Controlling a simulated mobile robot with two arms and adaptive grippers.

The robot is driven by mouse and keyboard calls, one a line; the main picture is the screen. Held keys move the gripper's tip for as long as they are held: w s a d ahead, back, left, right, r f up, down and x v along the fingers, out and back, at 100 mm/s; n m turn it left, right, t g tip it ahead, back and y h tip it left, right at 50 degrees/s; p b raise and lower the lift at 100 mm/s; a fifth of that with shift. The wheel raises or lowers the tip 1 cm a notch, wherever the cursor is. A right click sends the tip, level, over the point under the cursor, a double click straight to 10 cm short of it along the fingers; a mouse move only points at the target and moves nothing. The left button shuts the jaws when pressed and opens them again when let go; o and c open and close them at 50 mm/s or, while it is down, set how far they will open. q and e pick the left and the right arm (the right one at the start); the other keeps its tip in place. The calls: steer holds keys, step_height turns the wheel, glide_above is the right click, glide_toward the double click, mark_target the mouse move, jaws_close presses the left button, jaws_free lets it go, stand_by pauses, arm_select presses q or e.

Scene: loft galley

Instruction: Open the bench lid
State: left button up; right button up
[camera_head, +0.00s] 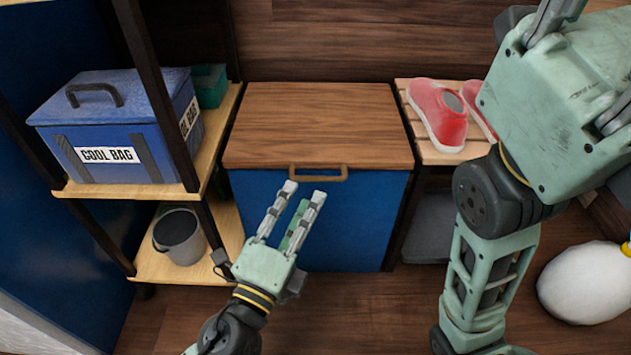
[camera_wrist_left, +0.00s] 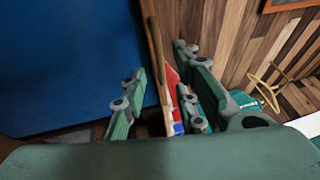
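The bench is a blue box (camera_head: 330,225) with a brown wooden lid (camera_head: 315,120), which lies flat and closed. A tan bar handle (camera_head: 318,178) sits at the lid's front edge. My left gripper (camera_head: 305,192) is in front of the bench, its fingertips just below the handle in the head view; its fingers are apart with nothing clearly held. In the left wrist view its fingers (camera_wrist_left: 160,85) also stand apart, beside a large blue surface (camera_wrist_left: 65,60). Whether they touch the handle is unclear. My right arm fills the right side; its gripper is only partly visible at the top edge.
A shelf (camera_head: 215,140) at left holds a blue cool bag (camera_head: 100,115), with a grey bucket (camera_head: 180,237) below. Red shoes (camera_head: 437,110) stand on a slatted rack (camera_head: 440,155) at right. A white rounded object (camera_head: 585,285) lies on the floor at right.

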mark_target(315, 179)
arm_select(q)
steer(key=shift+x, duration=3.35)
steer(key=shift+c, duration=0.3)
jaws_close()
steer(key=shift+f, duration=0.1)
